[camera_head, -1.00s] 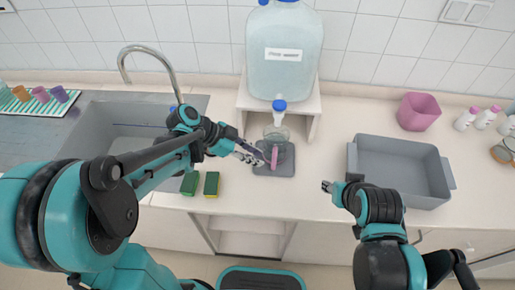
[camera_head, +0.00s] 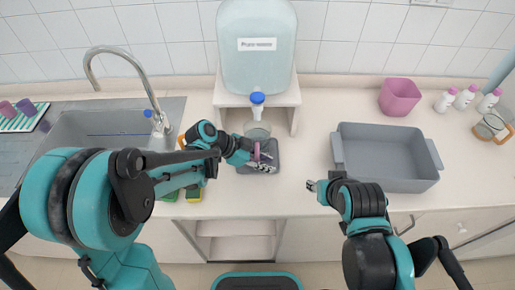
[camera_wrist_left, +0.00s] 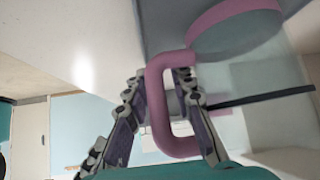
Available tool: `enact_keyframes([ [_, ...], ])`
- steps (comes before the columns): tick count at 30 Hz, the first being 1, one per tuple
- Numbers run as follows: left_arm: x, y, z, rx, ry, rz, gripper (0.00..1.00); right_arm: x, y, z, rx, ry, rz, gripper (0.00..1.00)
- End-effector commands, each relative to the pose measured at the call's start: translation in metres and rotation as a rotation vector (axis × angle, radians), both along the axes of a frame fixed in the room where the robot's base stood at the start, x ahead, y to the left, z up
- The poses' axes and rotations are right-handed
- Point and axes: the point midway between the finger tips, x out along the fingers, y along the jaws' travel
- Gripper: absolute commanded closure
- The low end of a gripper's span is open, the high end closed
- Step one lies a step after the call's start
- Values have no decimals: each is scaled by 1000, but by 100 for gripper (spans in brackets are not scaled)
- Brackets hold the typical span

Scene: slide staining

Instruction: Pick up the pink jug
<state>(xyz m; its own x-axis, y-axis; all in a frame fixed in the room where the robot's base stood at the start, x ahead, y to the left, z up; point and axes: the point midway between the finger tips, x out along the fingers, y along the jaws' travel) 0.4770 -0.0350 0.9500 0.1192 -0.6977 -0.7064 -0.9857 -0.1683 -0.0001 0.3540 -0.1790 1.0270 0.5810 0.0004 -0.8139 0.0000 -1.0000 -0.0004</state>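The pink jug (camera_head: 257,131) is a clear jug with a pink rim and handle. It stands on a dark grey mat (camera_head: 270,168) below the water tank's tap. My left gripper (camera_head: 262,160) is at its front, partly hiding it. In the left wrist view, the pink handle (camera_wrist_left: 157,100) is between the fingers of my left gripper (camera_wrist_left: 162,78). One finger is against its outer side and the other passes through the loop, so the gripper looks shut on the handle. My right gripper (camera_head: 311,186) is empty over the counter's front edge; its finger opening is too small to judge.
The water tank (camera_head: 257,70) stands on a white stand (camera_head: 230,97) behind the jug. A grey tub (camera_head: 385,180) is to the right, with a pink pot (camera_head: 400,97) and white bottles behind. Sponges (camera_head: 194,195) lie near the sink (camera_head: 85,130), left of the mat.

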Motion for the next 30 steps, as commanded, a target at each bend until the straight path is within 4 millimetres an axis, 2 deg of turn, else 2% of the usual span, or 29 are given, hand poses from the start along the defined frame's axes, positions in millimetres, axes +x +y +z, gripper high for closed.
enact_keyframes([
  [5,0,0,1,0,1,1,76,0,0,1,0,0,0,60],
  [6,0,0,1,0,1,1,87,0,0,1,0,0,0,60],
  [8,0,0,1,0,1,1,100,0,0,1,0,0,0,60],
  [23,0,0,2,0,0,0,100,0,0,1,0,0,0,60],
  [30,0,0,20,0,0,0,100,0,0,11,0,0,0,60],
])
